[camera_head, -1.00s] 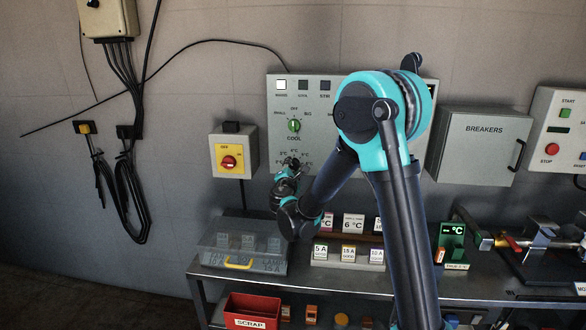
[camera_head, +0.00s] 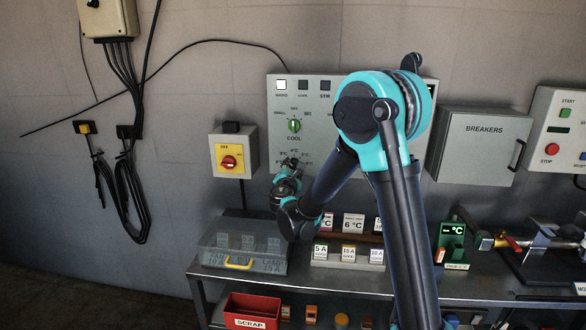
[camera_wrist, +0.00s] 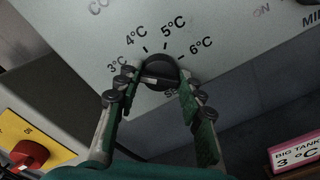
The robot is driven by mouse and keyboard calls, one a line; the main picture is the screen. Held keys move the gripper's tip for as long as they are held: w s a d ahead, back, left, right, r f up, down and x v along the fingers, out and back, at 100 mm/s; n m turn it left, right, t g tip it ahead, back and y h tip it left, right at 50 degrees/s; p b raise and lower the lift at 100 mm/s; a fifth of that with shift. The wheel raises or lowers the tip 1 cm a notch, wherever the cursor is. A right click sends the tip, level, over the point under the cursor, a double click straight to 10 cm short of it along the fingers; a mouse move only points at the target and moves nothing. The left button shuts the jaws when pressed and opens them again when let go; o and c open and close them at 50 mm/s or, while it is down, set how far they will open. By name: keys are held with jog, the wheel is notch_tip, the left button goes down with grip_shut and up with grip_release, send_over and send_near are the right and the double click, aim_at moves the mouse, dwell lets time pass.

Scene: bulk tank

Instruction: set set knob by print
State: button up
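The set knob (camera_wrist: 160,72) is round and black with a pale mark, on the grey panel in the wrist view. Marks for 3, 4, 5 and 6 °C fan out above it; the word below is partly covered. My gripper (camera_wrist: 156,75) has one finger on each side of the knob. The fingers are apart, with a small gap showing on the left; contact on the right is unclear. A printed card (camera_wrist: 296,150) with a pink top reads "BIG TANK 3 °C" at the wrist view's lower right.
A green-pointered COOL knob (camera_head: 294,126) sits above on the same panel. A yellow switch box with a red knob (camera_head: 229,162) is to the left. Below are a clear bin (camera_head: 243,247) and a "6 °C" card (camera_head: 353,223) on the bench. A breaker box (camera_head: 482,145) is at right.

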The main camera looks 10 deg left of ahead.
jog(key=o, duration=0.3)
jog(key=shift+o, duration=0.2)
jog(key=s, duration=1.2)
jog(key=shift+a, duration=0.2)
jog(key=s+d+f+m+g+h, duration=0.1)
jog(key=s+d+f+m+g, duration=0.15)
jog(key=d+m, duration=0.45)
jog(key=s+d+f+m+g+h, duration=0.2)
jog(key=d+f+g, duration=0.15)
jog(key=d, duration=0.65)
jog(key=s+d+f+m+g+h, duration=0.1)
jog(key=s+d+f+m+g, duration=0.15)
jog(key=d+m, duration=0.45)
jog(key=s+d+f+m+g+y, duration=0.2)
jog(key=s+f+m, duration=0.3)
jog(key=s, duration=0.4)
jog(key=s+d+f+m+g+y, duration=0.2)
jog(key=s+f+m, duration=0.3)
jog(key=s, duration=0.5)
jog(key=shift+d+m+g+y, duration=0.3)
jog(key=shift+d+g, duration=0.35)
jog(key=shift+d, duration=0.05)
